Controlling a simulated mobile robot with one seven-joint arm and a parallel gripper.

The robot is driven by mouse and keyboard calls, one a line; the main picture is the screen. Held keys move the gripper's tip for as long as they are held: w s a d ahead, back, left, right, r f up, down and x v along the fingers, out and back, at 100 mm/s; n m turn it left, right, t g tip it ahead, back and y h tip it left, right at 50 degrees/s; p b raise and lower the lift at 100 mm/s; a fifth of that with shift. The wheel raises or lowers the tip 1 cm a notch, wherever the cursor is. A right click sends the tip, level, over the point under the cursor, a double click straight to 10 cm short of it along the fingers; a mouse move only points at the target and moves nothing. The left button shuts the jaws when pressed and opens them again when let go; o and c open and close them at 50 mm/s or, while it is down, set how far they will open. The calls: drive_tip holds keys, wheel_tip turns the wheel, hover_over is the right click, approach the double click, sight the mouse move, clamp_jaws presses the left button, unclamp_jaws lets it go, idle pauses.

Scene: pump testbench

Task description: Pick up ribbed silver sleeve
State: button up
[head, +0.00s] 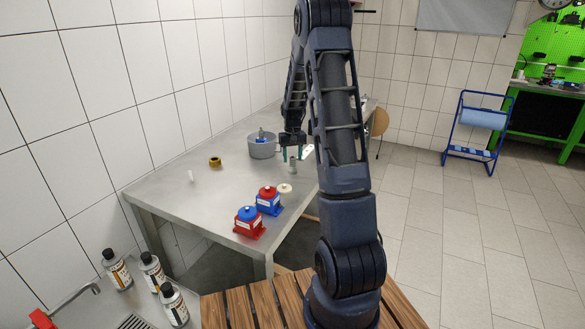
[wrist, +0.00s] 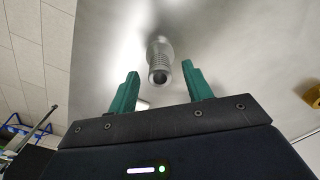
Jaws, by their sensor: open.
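The ribbed silver sleeve (wrist: 160,58) stands on the metal table in the wrist view, with its round open end toward the camera. It lies between and just beyond the two green fingertips of my gripper (wrist: 161,77), with a gap on both sides. My gripper is open and empty. In the head view the sleeve (head: 292,165) is a small grey upright piece on the table, right below my gripper (head: 293,150). My arm hides part of the table to the right of it.
A grey pot (head: 262,149) stands left of the sleeve on the metal table (head: 185,222). A yellow tape roll (head: 215,162), a white piece (head: 191,176), a cream disc (head: 285,188), a red-topped blue pump (head: 268,203) and a blue-topped red pump (head: 248,224) are nearer. The table's left is mostly clear.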

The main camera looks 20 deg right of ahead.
sight(292, 157)
wheel_tip(292, 157, down, 4)
drive_tip(key=shift+r, duration=0.1)
clamp_jaws()
